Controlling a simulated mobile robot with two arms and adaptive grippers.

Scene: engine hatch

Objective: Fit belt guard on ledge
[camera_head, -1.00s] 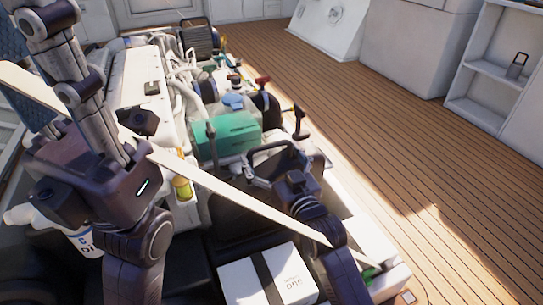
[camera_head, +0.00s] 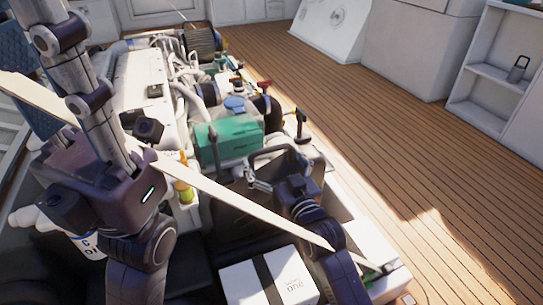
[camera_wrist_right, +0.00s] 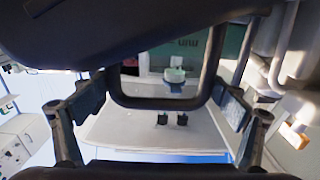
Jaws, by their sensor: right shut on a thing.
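My right gripper (camera_head: 262,176) is beside the engine, with its wrist to the right of it. In the right wrist view its two finger pads (camera_wrist_right: 164,90) press on the sides of a dark U-shaped tubular frame, which I take for the belt guard (camera_wrist_right: 160,103). This frame shows in the head view as a dark loop (camera_head: 283,150), in front of the green engine box (camera_head: 228,140). Beyond the frame, the right wrist view shows a flat pale surface (camera_wrist_right: 150,132); I cannot tell whether it is the ledge. My left arm fills the left side; its gripper is not visible.
The white engine (camera_head: 150,85) with pipes lies behind and left. A long pale strip (camera_head: 235,199) crosses the hatch diagonally. A white box with a black band (camera_head: 292,285) and a white bottle (camera_head: 90,245) are near the front. Wooden deck (camera_head: 400,150) is clear to the right.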

